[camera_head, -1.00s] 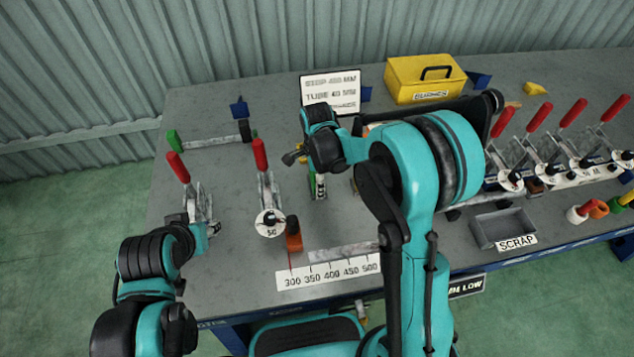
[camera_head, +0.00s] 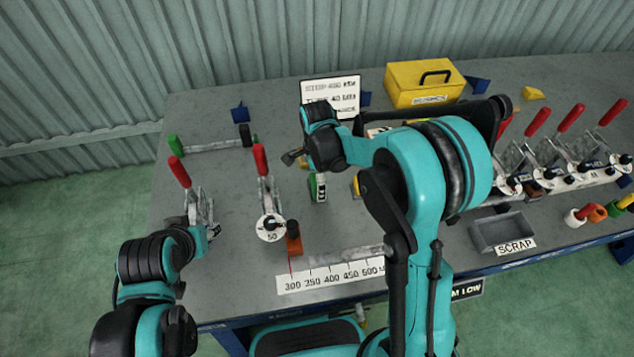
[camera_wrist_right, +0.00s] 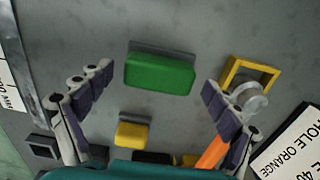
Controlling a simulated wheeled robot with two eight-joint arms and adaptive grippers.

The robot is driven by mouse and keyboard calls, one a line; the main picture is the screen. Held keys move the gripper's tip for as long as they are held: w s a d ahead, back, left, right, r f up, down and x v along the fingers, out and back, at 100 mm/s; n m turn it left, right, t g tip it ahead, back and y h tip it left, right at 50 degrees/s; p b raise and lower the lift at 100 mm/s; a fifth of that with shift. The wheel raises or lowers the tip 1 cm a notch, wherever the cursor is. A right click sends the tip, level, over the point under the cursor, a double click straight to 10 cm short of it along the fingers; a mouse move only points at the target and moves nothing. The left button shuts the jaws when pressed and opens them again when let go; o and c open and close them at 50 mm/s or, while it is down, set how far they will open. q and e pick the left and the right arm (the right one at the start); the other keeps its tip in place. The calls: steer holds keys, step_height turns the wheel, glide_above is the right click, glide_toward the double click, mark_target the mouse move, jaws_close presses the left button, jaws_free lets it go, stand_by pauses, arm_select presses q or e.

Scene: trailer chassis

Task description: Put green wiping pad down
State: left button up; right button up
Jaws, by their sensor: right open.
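The green wiping pad (camera_wrist_right: 160,73), a green block with a grey layer along one side, appears to rest on the grey table in the right wrist view. My right gripper (camera_wrist_right: 156,84) is open, its fingers apart on either side of the pad and not visibly touching it. In the head view a small green and white piece (camera_head: 317,187) shows below my right wrist; I cannot tell if it is the pad. My left gripper (camera_head: 207,231) is low at the left beside a red-handled clamp (camera_head: 198,200); its fingers are not clear.
A yellow block (camera_wrist_right: 132,134), a yellow square frame (camera_wrist_right: 249,76) and an orange piece (camera_wrist_right: 211,152) lie near the right gripper. A second red-handled clamp (camera_head: 267,195), a ruler strip (camera_head: 330,276), a scrap tray (camera_head: 502,231) and a yellow box (camera_head: 424,82) stand around the table.

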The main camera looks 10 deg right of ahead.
step_height(320, 180, up, 9)
steer(key=p, duration=0.2)
steer(key=shift+p, duration=0.35)
steer(key=s+d+r+n+t, duration=0.3)
steer(key=s+r+n, duration=0.1)
steer(key=s+n, duration=0.5)
steer(key=s+d+r+n+t, duration=0.4)
steer(key=s+n, duration=0.4)
steer(key=n, duration=0.1)
steer(key=shift+s, duration=0.35)
steer(key=shift+o, duration=0.4)
